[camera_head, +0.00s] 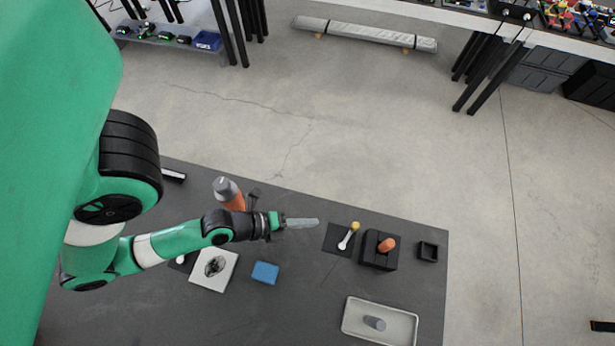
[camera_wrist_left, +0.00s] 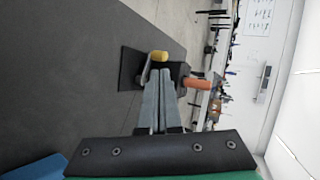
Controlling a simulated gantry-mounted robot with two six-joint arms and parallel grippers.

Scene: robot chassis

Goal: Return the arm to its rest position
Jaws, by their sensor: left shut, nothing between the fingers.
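My left arm comes in from the left in the head view, green with black and white joints. Its gripper (camera_head: 316,222) points right over the dark table (camera_head: 300,310). In the left wrist view the two grey fingers of this gripper (camera_wrist_left: 162,75) lie together, shut with nothing between them. The fingertips end to the left of a yellow-tipped metal tool (camera_head: 348,238) on a dark mat, apart from it. The tool's yellow end (camera_wrist_left: 158,56) shows just beyond the fingertips in the wrist view. My right gripper is not in either view.
A black block (camera_head: 370,256) with an orange handle (camera_head: 387,245) stands right of the mat, near a small black box (camera_head: 428,251). A grey tray (camera_head: 400,328) holds a cylinder (camera_head: 374,323). A blue block (camera_head: 265,272), white plate (camera_head: 226,280) and orange-grey bottle (camera_head: 228,192) are near the arm.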

